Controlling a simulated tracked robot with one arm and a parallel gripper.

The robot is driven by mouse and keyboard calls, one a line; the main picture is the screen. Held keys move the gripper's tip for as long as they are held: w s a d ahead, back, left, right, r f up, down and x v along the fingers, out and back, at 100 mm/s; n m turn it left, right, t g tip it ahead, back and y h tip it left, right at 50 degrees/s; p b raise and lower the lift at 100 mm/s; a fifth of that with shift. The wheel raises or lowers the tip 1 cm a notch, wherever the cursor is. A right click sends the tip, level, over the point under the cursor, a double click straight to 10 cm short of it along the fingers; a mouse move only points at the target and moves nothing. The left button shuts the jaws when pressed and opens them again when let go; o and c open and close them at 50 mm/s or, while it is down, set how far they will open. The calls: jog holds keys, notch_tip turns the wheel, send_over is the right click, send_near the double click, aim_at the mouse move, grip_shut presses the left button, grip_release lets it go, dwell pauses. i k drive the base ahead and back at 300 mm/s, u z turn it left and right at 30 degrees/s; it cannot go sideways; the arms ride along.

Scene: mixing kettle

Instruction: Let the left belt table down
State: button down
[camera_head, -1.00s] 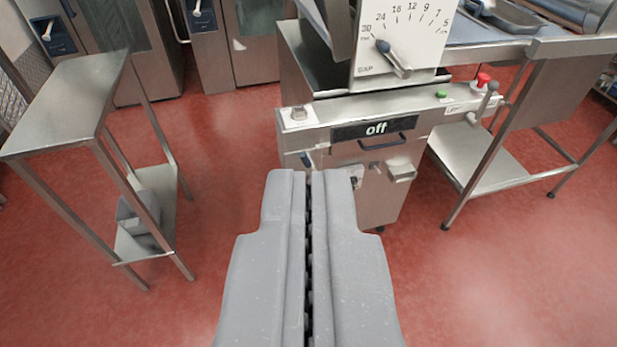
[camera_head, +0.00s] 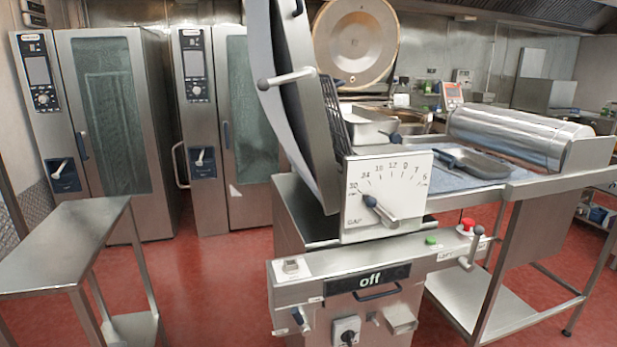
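The left belt table (camera_head: 272,70) of the dough sheeter is folded up. It stands steep, leaning a little to the left at its top, above the machine body (camera_head: 335,295). A pale bar with a dark round knob (camera_head: 288,78) sticks out from it, and a dark grille (camera_head: 333,108) shows along its right side. Its upper end is cut off by the frame. The right belt table (camera_head: 470,170) lies level. My gripper is outside the frame, so its distance from the table cannot be seen.
The gap dial (camera_head: 385,195), "off" sign (camera_head: 368,279), red button (camera_head: 467,224) and lever (camera_head: 470,250) are on the machine front. A steel side table (camera_head: 70,240) stands at left. Ovens (camera_head: 110,130) line the back. Red floor (camera_head: 215,270) between side table and machine is clear.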

aim_at(280, 40)
jog(key=k, duration=0.65)
jog(key=z, duration=0.5)
jog(key=i, duration=1)
jog(key=z, duration=0.45)
jog(key=i, duration=1.4)
jog(key=u, duration=0.4)
